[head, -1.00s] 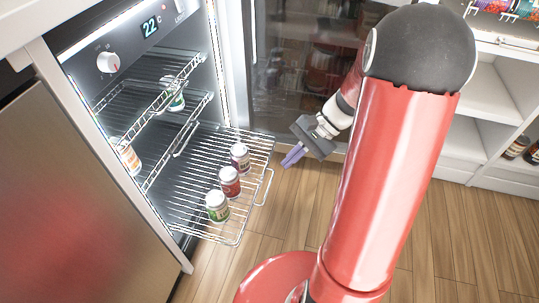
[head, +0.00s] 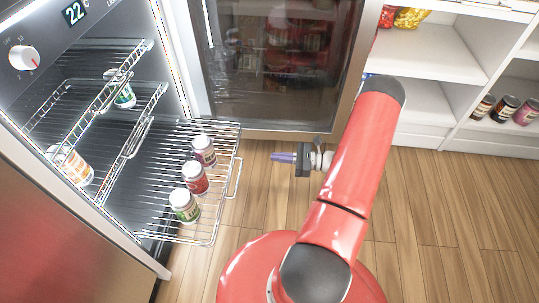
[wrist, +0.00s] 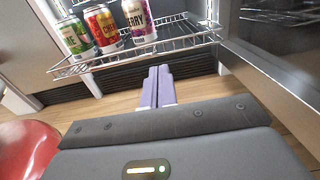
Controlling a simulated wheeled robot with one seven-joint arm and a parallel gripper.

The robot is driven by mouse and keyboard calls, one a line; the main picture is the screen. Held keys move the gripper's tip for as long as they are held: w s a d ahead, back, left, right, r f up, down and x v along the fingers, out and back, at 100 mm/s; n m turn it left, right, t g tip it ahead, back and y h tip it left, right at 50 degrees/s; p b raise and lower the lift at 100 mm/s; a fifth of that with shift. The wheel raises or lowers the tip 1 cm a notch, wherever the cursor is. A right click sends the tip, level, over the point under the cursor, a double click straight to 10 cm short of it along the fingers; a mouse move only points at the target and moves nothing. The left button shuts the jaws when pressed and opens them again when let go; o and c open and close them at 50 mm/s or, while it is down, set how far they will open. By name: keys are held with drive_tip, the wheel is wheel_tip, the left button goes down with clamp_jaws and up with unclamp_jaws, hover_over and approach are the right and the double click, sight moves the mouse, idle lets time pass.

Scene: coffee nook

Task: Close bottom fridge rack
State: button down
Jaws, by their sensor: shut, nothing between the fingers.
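The bottom fridge rack (head: 216,232) is a wire shelf pulled out of the open fridge, at centre-left in the head view. Three cans stand upright on it: a green one (head: 184,206), a red one (head: 195,178) and a dark purple one (head: 204,151). A wire handle (head: 234,178) sticks out from its front edge. My gripper (head: 273,157) has shut purple fingers and holds nothing. It is to the right of the rack's front edge, apart from it, pointing left. In the wrist view the rack's front rail (wrist: 130,55) and the cans lie ahead of the shut fingers (wrist: 158,70).
Upper wire racks (head: 100,105) inside the fridge hold a white-orange can (head: 70,165) and a green-white can (head: 122,93). The open glass door (head: 275,70) stands behind my gripper. White shelves (head: 440,50) are at right. The wooden floor (head: 440,220) is clear.

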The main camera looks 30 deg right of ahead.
sight(170, 150)
drive_tip(key=x, duration=1.2)
drive_tip(key=shift+b, duration=0.35)
drive_tip(key=shift+a, duration=0.1)
drive_tip(key=shift+w+a, duration=0.3)
drive_tip(key=shift+a, duration=0.15)
drive_tip(key=b+x, duration=0.2)
drive_tip(key=x, duration=2.3)
drive_tip(key=shift+w+a, duration=0.25)
drive_tip(key=shift+w, duration=0.05)
drive_tip(key=shift+a+r, duration=0.1)
